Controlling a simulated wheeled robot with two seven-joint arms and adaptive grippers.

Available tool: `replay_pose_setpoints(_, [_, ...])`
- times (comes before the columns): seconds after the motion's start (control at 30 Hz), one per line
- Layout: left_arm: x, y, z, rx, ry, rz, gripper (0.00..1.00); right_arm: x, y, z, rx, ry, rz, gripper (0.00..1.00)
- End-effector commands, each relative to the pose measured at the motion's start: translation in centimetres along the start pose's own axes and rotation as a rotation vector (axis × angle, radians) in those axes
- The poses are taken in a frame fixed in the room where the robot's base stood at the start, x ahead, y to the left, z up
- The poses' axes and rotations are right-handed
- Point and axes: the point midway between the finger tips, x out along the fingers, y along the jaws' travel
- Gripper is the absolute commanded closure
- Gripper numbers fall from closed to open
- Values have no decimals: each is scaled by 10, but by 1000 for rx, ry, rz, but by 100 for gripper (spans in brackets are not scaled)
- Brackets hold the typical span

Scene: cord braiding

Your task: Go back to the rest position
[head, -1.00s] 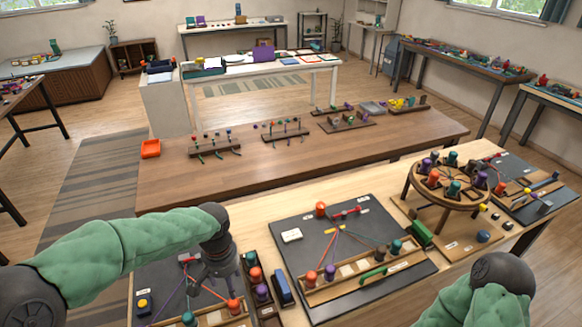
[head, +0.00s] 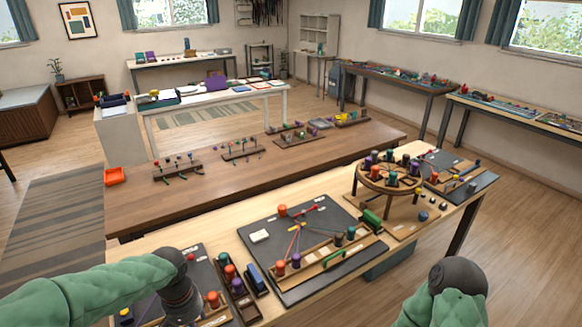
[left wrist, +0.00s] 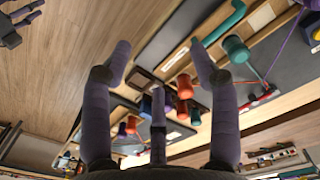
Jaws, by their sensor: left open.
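My left gripper (left wrist: 158,62) is open, its three fingers spread with nothing between them. In the head view the left gripper (head: 181,303) hangs over the dark left board (head: 203,259), and its fingertips do not show clearly. My right arm (head: 448,296) is at the lower right, bent in front of the table; its hand is out of the head view. A dark fingered shape, probably my right gripper (left wrist: 18,24), shows at the top left corner of the left wrist view, too cut off to judge.
The middle dark board (head: 262,262) holds coloured cords and bobbins in a wooden rack. A round braiding stand (head: 390,178) with several bobbins is at the right of the table. A brown table (head: 225,190) with an orange tray (head: 115,176) lies beyond. Floor at the right is clear.

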Motion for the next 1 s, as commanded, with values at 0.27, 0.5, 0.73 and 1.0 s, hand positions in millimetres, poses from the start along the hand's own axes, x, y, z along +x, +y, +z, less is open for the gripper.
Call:
replay_pose_setpoints(0.27, [31, 16, -1, 25, -14, 49, 40, 0, 0, -2, 0, 4, 0, 54])
replay_pose_setpoints(0.5, [71, 38, 3, 49, -28, 114, 40, 0, 0, -1, 0, 3, 0, 54])
replay_pose_setpoints(0.73, [135, 70, 19, 60, -47, 213, 40, 0, 0, -1, 0, 3, 0, 54])
replay_pose_setpoints(1.0, [212, 102, 55, 28, -49, 311, 40, 0, 0, -1, 0, 3, 0, 54])
